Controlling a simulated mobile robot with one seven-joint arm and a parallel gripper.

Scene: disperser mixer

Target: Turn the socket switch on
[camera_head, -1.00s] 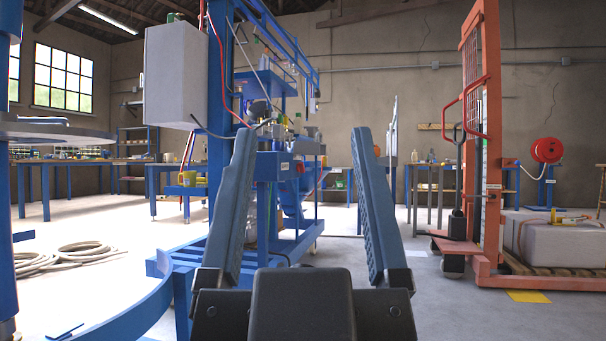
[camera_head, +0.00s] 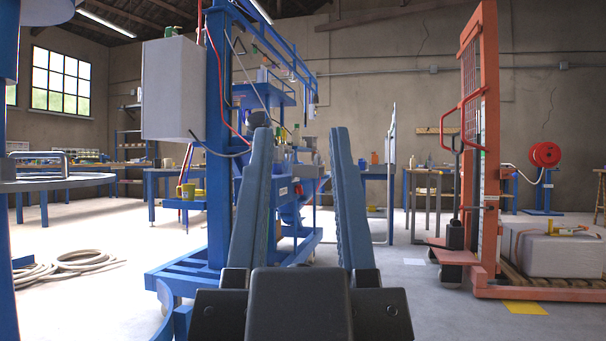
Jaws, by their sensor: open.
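My gripper (camera_head: 301,135) points forward at the bottom centre, its two blue fingers apart with nothing between them. No socket switch can be clearly made out. A small grey box (camera_head: 434,69) sits on the conduit of the back wall, with another (camera_head: 563,65) further right. Both are too small to tell whether they are sockets. A grey cabinet (camera_head: 170,90) hangs beside the blue column (camera_head: 217,150) of the machine, left of my gripper. No switch shows on its visible faces. My gripper touches none of these.
An orange lift (camera_head: 486,150) stands at the right, beside a pallet with a grey block (camera_head: 550,248). A coiled hose (camera_head: 85,260) lies on the floor at left. A round metal table (camera_head: 60,182) is at the left edge. Open floor (camera_head: 400,295) shows right of my gripper.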

